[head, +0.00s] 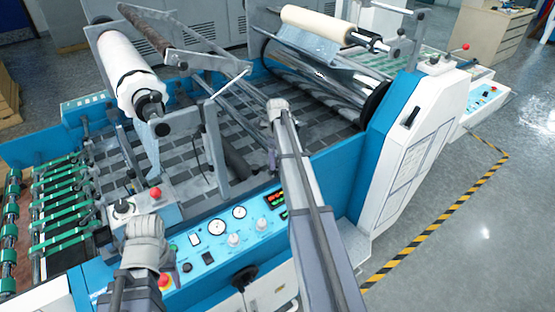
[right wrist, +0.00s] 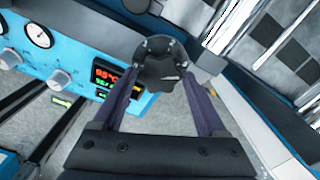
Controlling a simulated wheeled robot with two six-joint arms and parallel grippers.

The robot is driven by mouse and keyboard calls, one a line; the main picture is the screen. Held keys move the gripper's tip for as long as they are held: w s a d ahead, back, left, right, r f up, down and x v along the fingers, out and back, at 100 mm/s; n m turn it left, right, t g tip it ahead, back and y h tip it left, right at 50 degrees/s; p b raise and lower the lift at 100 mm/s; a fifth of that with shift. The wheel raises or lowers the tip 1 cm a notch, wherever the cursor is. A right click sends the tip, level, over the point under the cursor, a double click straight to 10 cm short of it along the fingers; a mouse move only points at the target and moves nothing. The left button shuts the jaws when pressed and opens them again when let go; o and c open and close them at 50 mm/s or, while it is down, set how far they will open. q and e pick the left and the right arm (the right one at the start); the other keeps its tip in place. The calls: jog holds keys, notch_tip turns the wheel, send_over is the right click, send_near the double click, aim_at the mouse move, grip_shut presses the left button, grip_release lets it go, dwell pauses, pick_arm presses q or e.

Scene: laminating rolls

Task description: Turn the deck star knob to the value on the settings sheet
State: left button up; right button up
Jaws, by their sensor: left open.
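The dark, lobed star knob (right wrist: 160,68) is in the right wrist view, at the tips of my right gripper (right wrist: 160,80). The two fingers lie on either side of it and appear to touch its edges. In the head view my right gripper (head: 278,112) is over the machine's deck, and its arm and hand hide the knob. My left gripper (head: 146,238) is open above the left end of the blue control panel, apart from the knob. I cannot make out a settings sheet with a readable value.
The blue panel (head: 190,262) carries gauges, small knobs and a red-digit display (right wrist: 107,76). A red button (head: 155,193) stands behind my left gripper. A white roll (head: 122,65) and a cream roll (head: 318,24) are mounted above the deck. Floor at right is clear beyond striped tape (head: 428,235).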

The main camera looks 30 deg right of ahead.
aim_at(278, 162)
jog(key=shift+o, duration=1.2)
notch_tip(278, 162, up, 8)
jog(key=p, duration=0.8)
jog(key=shift+f, duration=0.1)
